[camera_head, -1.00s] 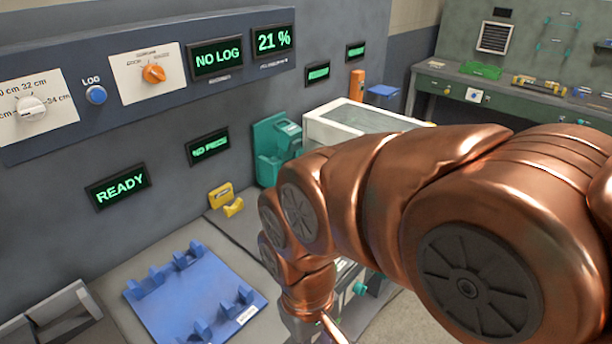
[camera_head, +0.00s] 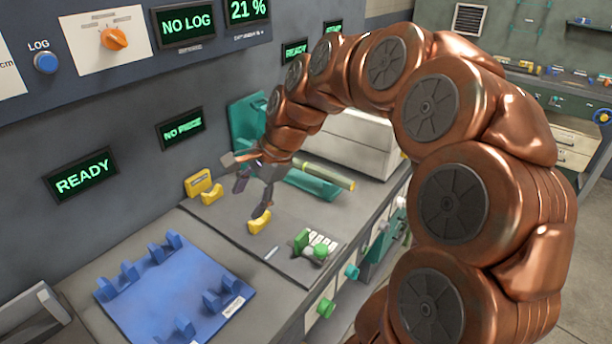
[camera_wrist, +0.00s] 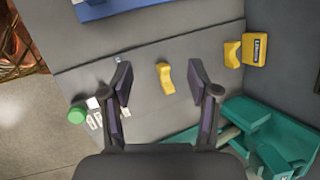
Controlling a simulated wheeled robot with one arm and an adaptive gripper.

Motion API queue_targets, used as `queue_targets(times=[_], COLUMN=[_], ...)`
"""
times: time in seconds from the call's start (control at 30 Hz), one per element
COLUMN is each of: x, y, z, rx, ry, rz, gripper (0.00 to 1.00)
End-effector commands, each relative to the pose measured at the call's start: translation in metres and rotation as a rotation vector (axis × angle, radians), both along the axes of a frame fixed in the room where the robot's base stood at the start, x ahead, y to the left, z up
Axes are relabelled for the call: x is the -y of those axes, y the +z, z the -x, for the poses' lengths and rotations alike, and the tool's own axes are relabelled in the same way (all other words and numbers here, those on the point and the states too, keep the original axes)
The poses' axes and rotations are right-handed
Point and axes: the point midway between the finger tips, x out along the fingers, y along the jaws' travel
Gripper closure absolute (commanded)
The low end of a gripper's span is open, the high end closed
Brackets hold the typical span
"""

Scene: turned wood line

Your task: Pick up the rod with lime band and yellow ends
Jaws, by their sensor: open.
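A rod (camera_head: 328,175) with a yellow-green body and a yellow right end lies along the teal holder (camera_head: 312,186) at the back of the bench. Its left part is hidden behind my gripper, so I cannot see both ends or a clear band. In the wrist view, a pale olive piece (camera_wrist: 229,134) at the teal holder, partly behind my right finger, may be this rod. My gripper (camera_head: 252,198) is open and empty, pointing down over the grey bench, left of the rod. In the wrist view my gripper (camera_wrist: 160,72) has a small yellow rest (camera_wrist: 166,78) below, between its fingers.
A blue rack (camera_head: 180,290) with upright prongs sits at the front left. A yellow block (camera_head: 198,182) stands near the wall. A green knob (camera_head: 319,252) and white keys are at the bench's right edge. A white-topped box (camera_head: 350,135) stands behind the rod.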

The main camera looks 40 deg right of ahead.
Motion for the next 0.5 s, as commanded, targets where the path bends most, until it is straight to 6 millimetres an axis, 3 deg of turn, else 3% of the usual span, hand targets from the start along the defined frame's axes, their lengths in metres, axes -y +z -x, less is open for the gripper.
queue_targets(times=[0.1,0.2,0.33,0.5], x=[0.05,0.098,0.166,0.238], y=[-0.011,-0.018,-0.031,-0.046], z=[-0.047,-0.077,-0.103,-0.116], rx=[-0.007,-0.018,-0.036,-0.051], ry=[-0.291,-0.536,-0.833,-1.113], rz=[-0.127,-0.239,-0.381,-0.523], gripper=[0.4,0.4,0.4,0.4])
